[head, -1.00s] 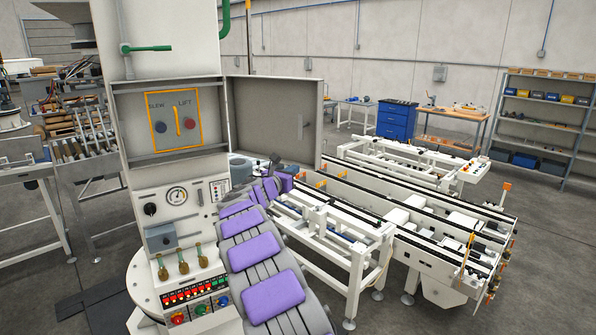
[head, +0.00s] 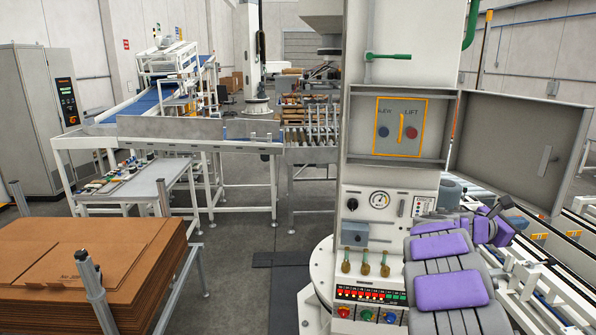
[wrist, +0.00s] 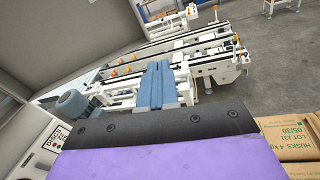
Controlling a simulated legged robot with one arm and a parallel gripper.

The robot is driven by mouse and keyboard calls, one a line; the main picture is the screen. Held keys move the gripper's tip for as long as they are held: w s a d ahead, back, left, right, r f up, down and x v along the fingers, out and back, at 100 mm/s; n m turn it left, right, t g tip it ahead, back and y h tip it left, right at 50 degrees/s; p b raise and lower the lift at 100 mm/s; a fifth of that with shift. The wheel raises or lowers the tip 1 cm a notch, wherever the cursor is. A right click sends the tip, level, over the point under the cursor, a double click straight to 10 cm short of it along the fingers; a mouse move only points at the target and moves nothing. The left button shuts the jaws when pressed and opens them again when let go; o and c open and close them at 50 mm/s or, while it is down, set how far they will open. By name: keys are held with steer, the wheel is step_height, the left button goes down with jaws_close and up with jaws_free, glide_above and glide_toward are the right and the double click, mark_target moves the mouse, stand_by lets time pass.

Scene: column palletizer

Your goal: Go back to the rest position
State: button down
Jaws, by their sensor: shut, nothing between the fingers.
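My gripper (wrist: 157,85) shows in the wrist view as two blue-grey fingers lying side by side, shut with nothing between them. It points out past the dark plate and purple pad of my own wrist, with the white conveyor frames behind it. In the head view my arm, grey with purple pads, reaches up from the lower right in front of the machine column (head: 385,225). The fingertips are not clear in the head view.
The column's panel door (head: 515,150) stands open to the right, close behind my arm. Brown cardboard sheets (head: 90,265) are stacked at lower left. Printed brown sacks (wrist: 292,138) lie at right in the wrist view.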

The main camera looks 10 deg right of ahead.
steer(key=s+a+f+m+g+y+b, duration=0.1)
steer(key=s+a+f+m+y+b, duration=0.2)
steer(key=s+a+f, duration=0.6)
steer(key=s+a+f+m+g+y+b, duration=0.1)
steer(key=s+a+f+m+y+b, duration=0.2)
steer(key=s+a+f+m+y, duration=0.5)
steer(key=s+a+f+m+g+y+b, duration=0.1)
steer(key=s+a+f+m+y+b, duration=0.3)
steer(key=s+a, duration=1.7)
steer(key=a+f+m+y, duration=0.1)
steer(key=a+f, duration=0.4)
steer(key=a, duration=0.7)
steer(key=shift+a+f+m+y, duration=0.25)
steer(key=shift+f+m+y, duration=0.1)
steer(key=shift+y, duration=0.15)
